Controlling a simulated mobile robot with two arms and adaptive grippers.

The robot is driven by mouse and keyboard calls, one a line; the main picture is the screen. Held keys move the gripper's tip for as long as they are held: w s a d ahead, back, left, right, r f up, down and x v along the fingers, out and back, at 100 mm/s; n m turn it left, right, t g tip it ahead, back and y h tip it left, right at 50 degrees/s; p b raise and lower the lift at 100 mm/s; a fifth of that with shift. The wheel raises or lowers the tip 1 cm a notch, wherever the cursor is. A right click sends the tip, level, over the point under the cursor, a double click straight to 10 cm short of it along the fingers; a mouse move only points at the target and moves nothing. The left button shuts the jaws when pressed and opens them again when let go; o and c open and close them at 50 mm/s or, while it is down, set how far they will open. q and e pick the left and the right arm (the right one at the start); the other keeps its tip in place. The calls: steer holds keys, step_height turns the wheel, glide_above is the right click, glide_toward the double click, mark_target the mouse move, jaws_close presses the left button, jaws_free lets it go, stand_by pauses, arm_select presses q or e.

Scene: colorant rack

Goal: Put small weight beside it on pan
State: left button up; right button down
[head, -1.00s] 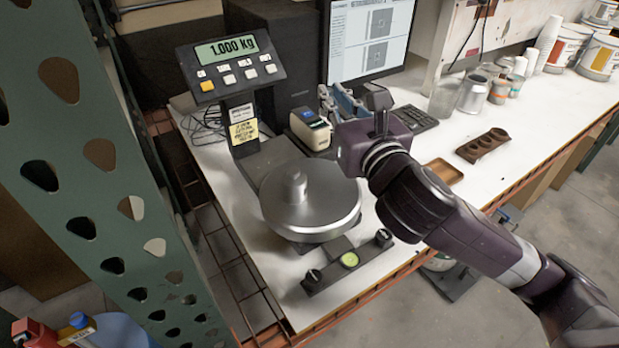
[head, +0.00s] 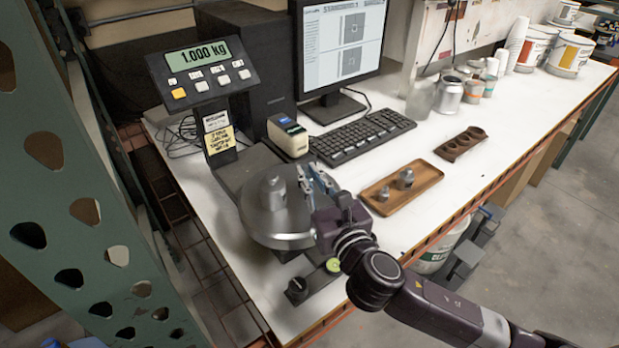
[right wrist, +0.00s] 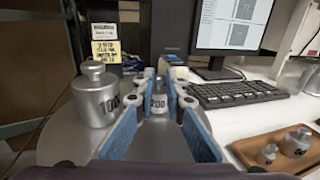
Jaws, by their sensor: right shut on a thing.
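A large steel weight (head: 273,192) stands upright on the round scale pan (head: 262,222). It also shows at left in the right wrist view (right wrist: 96,98), with digits starting "100". My right gripper (head: 312,182) is over the right side of the pan. In the right wrist view its blue-padded fingers (right wrist: 160,84) are shut on a small weight (right wrist: 158,103) marked "200". The held weight is beside the large one, apart from it. Whether its base touches the pan is hidden. The scale display (head: 197,56) reads 1.000 kg. My left gripper is not in view.
A wooden tray (head: 428,176) with two smaller weights (head: 405,179) lies right of the pan. A keyboard (head: 362,136), a monitor (head: 338,50) and a small label device (head: 288,136) stand behind. A dark empty holder (head: 462,143) is farther right.

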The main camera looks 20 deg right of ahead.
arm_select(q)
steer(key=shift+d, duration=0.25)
arm_select(e)
steer(key=shift+f, duration=0.15)
steer(key=c, duration=2)
jaws_free()
steer(key=s, duration=0.2)
steer(key=s+b, duration=0.1)
steer(key=s, duration=0.2)
steer(key=s+b, duration=0.1)
steer(key=s, duration=0.2)
steer(key=shift+d+f, duration=0.1)
steer(key=shift+d, duration=0.25)
arm_select(q)
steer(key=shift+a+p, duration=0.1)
steer(key=shift+p, duration=0.9)
arm_select(e)
steer(key=shift+s+d+r, duration=0.1)
steer(key=shift+s+r, duration=0.05)
steer(key=shift+s, duration=0.85)
steer(key=shift+s+d+r, duration=0.1)
steer(key=shift+s, duration=0.9)
